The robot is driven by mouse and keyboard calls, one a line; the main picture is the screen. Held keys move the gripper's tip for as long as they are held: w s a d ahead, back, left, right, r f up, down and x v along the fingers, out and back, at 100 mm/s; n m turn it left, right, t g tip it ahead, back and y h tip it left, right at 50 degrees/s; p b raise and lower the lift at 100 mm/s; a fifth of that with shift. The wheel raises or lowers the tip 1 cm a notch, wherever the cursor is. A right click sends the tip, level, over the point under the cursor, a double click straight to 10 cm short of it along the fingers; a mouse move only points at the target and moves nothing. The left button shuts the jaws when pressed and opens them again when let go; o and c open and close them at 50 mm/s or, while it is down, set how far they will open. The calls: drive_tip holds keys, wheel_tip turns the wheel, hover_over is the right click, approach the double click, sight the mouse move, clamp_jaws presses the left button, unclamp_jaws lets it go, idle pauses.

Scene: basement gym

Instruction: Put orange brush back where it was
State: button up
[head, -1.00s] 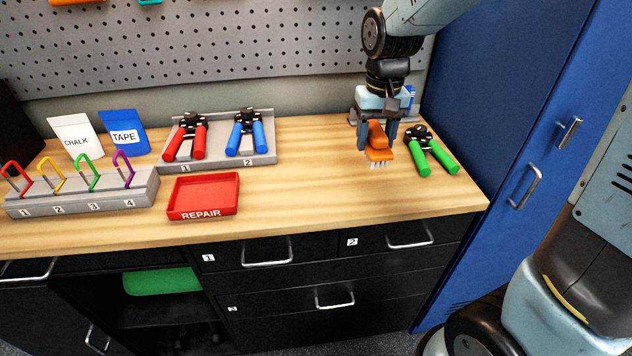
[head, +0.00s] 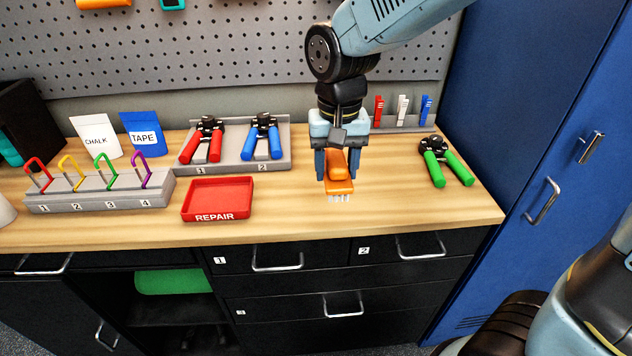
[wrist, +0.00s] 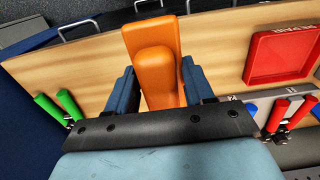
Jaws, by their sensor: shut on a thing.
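The orange brush (head: 338,170) has an orange body and pale bristles pointing down. My gripper (head: 337,172) is shut on it, one blue finger on each side, and holds it over the workbench between the red tray and the green-handled grip. In the wrist view the orange brush (wrist: 156,60) lies between the two fingers of my gripper (wrist: 158,85). In the head view the bristles hang near the wooden top; I cannot tell whether they touch it.
The workbench (head: 400,205) has clear wood in front of the brush. A red REPAIR tray (head: 217,200) lies left, a green-handled hand grip (head: 447,165) right. Behind stand a two-place grip rack (head: 236,163) and a rack with clips (head: 400,125). A carabiner rack (head: 100,200) is at far left.

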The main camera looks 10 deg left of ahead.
sight(326, 161)
drive_tip(key=w, duration=0.1)
drive_tip(key=w+a+f, duration=0.2)
drive_tip(key=shift+w+a, duration=0.15)
drive_tip(key=shift+w, duration=0.2)
drive_tip(key=w+f, duration=0.1)
drive_tip(key=w+a+f, duration=0.1)
drive_tip(key=f, duration=0.1)
drive_tip(key=w+a+f, duration=0.1)
drive_tip(key=f, duration=0.1)
drive_tip(key=shift+w+a+f, duration=0.1)
drive_tip(key=shift+w, duration=0.2)
drive_tip(key=shift+w+f, duration=0.15)
wheel_tip(326, 161, down, 3)
drive_tip(key=shift+w+a+f, duration=0.1)
drive_tip(key=shift+a+f, duration=0.05)
drive_tip(key=o, duration=1.4)
drive_tip(key=shift+f, duration=0.1)
